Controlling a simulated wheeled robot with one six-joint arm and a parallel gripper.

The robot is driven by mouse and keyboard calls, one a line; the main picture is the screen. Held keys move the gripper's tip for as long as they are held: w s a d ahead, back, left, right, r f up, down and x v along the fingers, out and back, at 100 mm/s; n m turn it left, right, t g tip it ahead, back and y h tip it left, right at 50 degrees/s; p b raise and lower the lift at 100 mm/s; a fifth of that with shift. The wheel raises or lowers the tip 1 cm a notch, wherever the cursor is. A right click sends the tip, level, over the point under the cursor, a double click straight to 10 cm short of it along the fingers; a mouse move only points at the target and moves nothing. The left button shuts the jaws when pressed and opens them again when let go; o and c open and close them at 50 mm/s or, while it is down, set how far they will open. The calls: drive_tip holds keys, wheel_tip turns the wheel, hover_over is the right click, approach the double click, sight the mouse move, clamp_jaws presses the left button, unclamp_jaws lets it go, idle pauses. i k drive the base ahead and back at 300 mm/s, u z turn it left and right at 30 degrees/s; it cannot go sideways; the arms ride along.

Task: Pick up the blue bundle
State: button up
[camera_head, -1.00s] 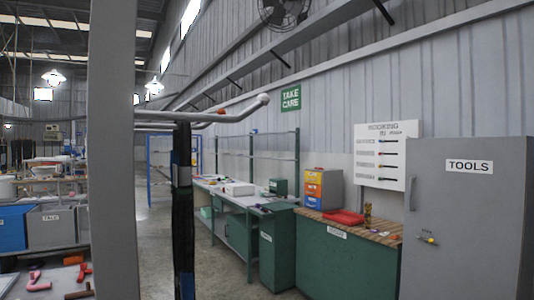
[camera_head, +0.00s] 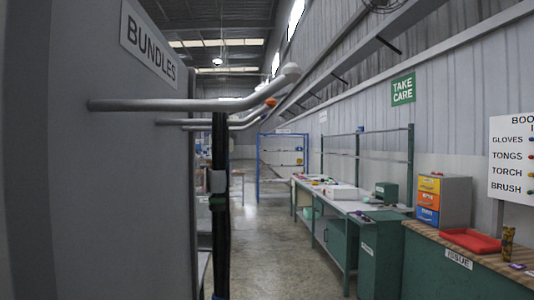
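A dark, nearly black bundle of hoses (camera_head: 220,250) hangs straight down beneath the grey rods, left of the middle of the head view. I cannot tell whether this is the blue bundle; no plainly blue bundle shows. Its lower end runs out of the picture. The nearest grey rod (camera_head: 190,105) has an upturned rounded tip, and another rod (camera_head: 240,122) with an orange tip runs behind it. My gripper is not in view.
A large grey panel (camera_head: 95,160) with a BUNDLES sign (camera_head: 148,42) fills the left side. Green workbenches (camera_head: 378,262) line the right, with a red tray (camera_head: 470,240) and drawer box (camera_head: 442,201). A blue frame (camera_head: 260,170) stands farther back. Open floor (camera_head: 265,240) lies between.

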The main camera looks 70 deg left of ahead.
sight(216, 182)
drive_tip(key=z, duration=0.05)
drive_tip(key=i, duration=0.85)
drive_tip(key=u, duration=3.6)
